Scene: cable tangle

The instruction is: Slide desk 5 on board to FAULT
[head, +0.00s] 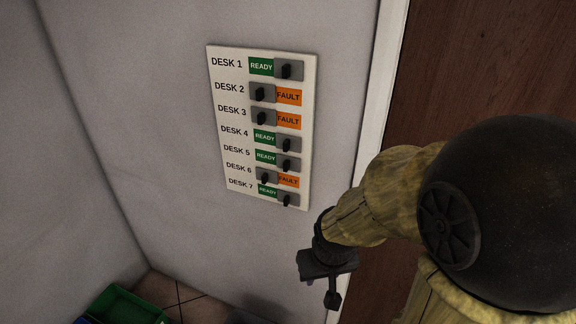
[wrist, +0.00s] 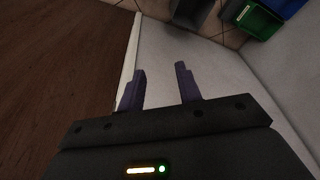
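The white status board (head: 229,185) hangs on the grey wall, with rows for desks 1 to 7. The desk 5 row shows the green READY label (head: 265,157), and its grey slider (head: 288,163) with a black knob sits at the right, covering the other word. My gripper (head: 328,290) is below and to the right of the board, apart from it. In the wrist view my gripper (wrist: 160,88) has its two fingers spread with nothing between them. The board is not in the wrist view.
The desk 4 slider (head: 288,143) and desk 6 slider (head: 266,175) are close above and below. A brown door (head: 470,70) with a white frame (head: 388,75) stands to the right. A green bin (head: 122,305) is on the tiled floor at lower left. The wall left of the board is clear.

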